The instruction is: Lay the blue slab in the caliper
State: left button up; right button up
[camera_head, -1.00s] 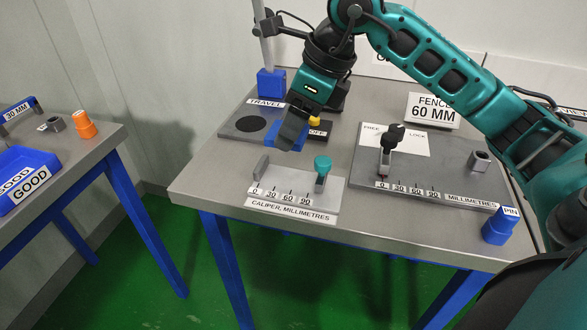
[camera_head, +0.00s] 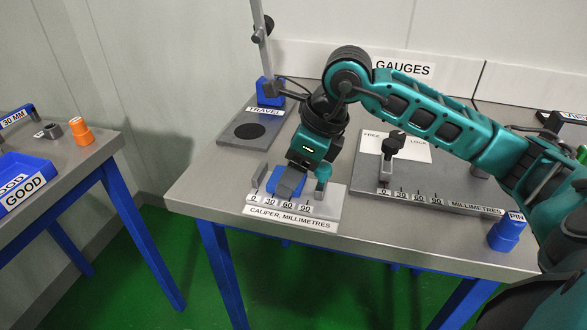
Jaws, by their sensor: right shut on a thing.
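The blue slab (camera_head: 276,179) is in my right gripper (camera_head: 289,186), whose dark fingers are shut on it. The slab is at the caliper, between the grey fixed jaw (camera_head: 259,176) on the left and the teal-knobbed slider (camera_head: 322,178) on the right. The fingers hide part of the slab, so I cannot tell whether it touches the caliper's bed. The caliper (camera_head: 325,208) is a light grey plate with a 0, 30, 60, 90 scale, near the table's front edge. My left gripper is not in view.
A fence gauge plate (camera_head: 443,190) with a black-knobbed lever (camera_head: 391,152) lies to the right. A blue pin block (camera_head: 506,233) is at the front right edge. A dial stand with a blue block (camera_head: 270,92) stands behind. A side table on the left holds a blue tray (camera_head: 35,168).

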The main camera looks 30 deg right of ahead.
jog(key=o, duration=1.1)
jog(key=shift+c, duration=0.2)
jog(key=shift+d+r+p, duration=0.1)
jog(key=shift+r+p, duration=0.2)
jog(key=shift+r, duration=0.05)
jog(key=p+v, duration=0.1)
jog(key=v, duration=0.9)
jog(key=shift+s+d+r+p, duration=0.1)
jog(key=shift+s+r+p, duration=0.05)
jog(key=shift+r+p, duration=0.2)
jog(key=shift+s+d+r, duration=0.1)
jog(key=shift+s+r, duration=0.05)
jog(key=shift+r, duration=0.15)
